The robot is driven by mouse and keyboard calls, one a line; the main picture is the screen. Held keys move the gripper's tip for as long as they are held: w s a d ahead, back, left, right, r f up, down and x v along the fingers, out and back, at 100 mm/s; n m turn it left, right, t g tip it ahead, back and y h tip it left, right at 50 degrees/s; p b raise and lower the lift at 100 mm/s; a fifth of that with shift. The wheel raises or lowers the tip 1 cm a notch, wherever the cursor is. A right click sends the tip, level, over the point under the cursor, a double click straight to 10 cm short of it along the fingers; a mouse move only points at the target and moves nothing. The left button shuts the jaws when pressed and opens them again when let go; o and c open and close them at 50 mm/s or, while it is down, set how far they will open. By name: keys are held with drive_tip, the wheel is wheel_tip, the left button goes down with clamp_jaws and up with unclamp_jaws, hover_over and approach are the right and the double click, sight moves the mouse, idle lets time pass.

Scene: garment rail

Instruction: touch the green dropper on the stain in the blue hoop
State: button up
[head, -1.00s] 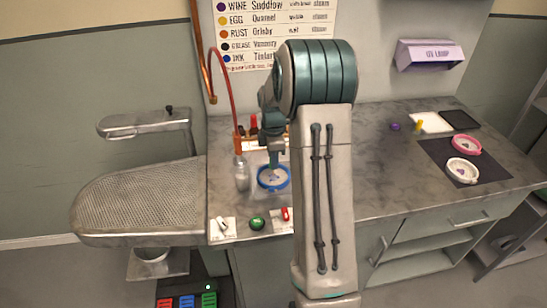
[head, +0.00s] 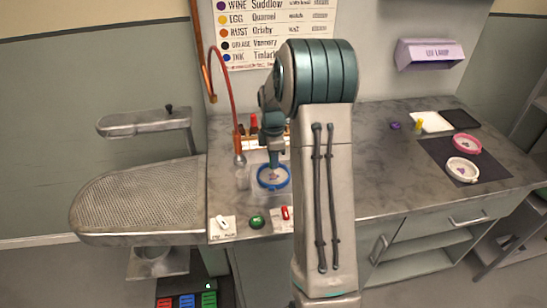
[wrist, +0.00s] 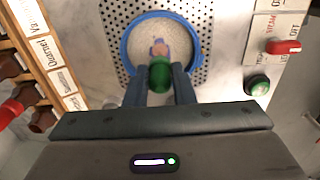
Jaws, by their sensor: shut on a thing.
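The blue hoop (head: 274,188) lies on the counter with pale cloth inside it. In the wrist view the hoop (wrist: 126,50) surrounds the cloth on a perforated plate. A small purplish stain (wrist: 158,47) shows near the middle of the cloth, partly hidden by the dropper. My gripper (wrist: 159,82) is shut on the green dropper (wrist: 159,74), whose tip points at the stain. In the head view my gripper (head: 275,158) is above the hoop. I cannot tell whether the tip touches the cloth.
A rack of labelled bottles (wrist: 40,62) stands left in the wrist view. A green button (wrist: 258,85) and a red switch (wrist: 283,47) sit right of the hoop. The middle counter is clear.

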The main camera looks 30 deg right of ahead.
drive_tip(key=shift+r+p, duration=2.5)
drive_tip(key=shift+r, duration=1)
